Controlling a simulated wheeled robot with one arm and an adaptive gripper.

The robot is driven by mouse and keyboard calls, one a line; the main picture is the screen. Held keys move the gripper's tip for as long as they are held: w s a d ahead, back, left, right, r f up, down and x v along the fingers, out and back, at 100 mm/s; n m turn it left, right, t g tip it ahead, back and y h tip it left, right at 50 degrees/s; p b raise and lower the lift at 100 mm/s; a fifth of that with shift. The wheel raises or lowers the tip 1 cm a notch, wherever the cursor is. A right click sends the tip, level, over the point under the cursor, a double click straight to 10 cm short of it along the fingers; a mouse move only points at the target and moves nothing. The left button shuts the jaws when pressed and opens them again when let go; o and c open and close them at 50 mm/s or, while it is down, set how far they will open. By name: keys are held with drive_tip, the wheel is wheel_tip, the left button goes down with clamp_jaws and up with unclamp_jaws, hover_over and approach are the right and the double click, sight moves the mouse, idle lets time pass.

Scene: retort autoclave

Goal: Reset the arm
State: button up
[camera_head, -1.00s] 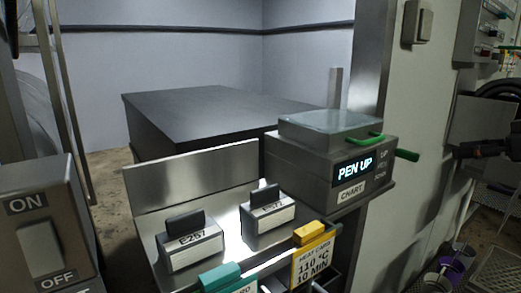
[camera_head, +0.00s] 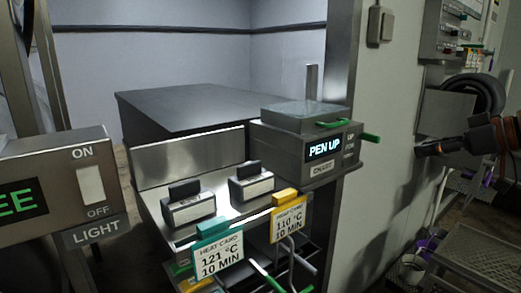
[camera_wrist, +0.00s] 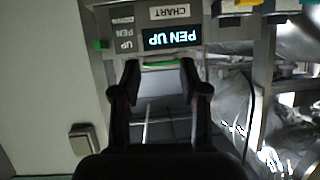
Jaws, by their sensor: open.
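My gripper (camera_head: 424,150) is at the right of the head view, on my dark arm with orange parts. It is empty and stands clear to the right of the chart recorder. In the wrist view its two black fingers (camera_wrist: 160,76) are spread apart. That view is upside down and faces the grey chart recorder (camera_head: 305,148), whose screen reads "PEN UP". The recorder's green front handle (camera_wrist: 160,64) shows beyond the fingertips, with nothing gripped. A second green lever (camera_head: 371,139) sticks out on the recorder's right side.
A teal 121 °C heat card (camera_head: 218,262) and a yellow 110 °C heat card (camera_head: 289,222) stand in front. Two metal blocks with black handles sit behind them. A light switch box (camera_head: 60,200) is at left. A wire rack (camera_head: 485,255) is at lower right.

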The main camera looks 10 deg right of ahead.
drive_tip(key=s+a+f+g+h, duration=0.1)
drive_tip(key=s+a+f+g, duration=0.2)
drive_tip(key=a, duration=0.5)
drive_tip(key=s+a+f+m+g, duration=0.1)
drive_tip(key=s+a+f+g, duration=0.1)
drive_tip(key=a+f, duration=0.5)
drive_tip(key=s+a+f+g+h, duration=0.1)
drive_tip(key=s+a+f+g, duration=0.15)
drive_tip(key=a, duration=0.75)
drive_tip(key=s+d+f+m+g+h, duration=0.1)
drive_tip(key=s+f+m+g+h, duration=0.3)
drive_tip(key=s+f, duration=1.5)
drive_tip(key=s+m+h, duration=0.1)
drive_tip(key=s, duration=0.1)
drive_tip(key=shift+s+d+f+h, duration=0.25)
drive_tip(key=shift+s+h, duration=0.05)
drive_tip(key=shift+h, duration=0.1)
drive_tip(key=shift+g, duration=0.25)
drive_tip(key=shift+c, duration=0.3)
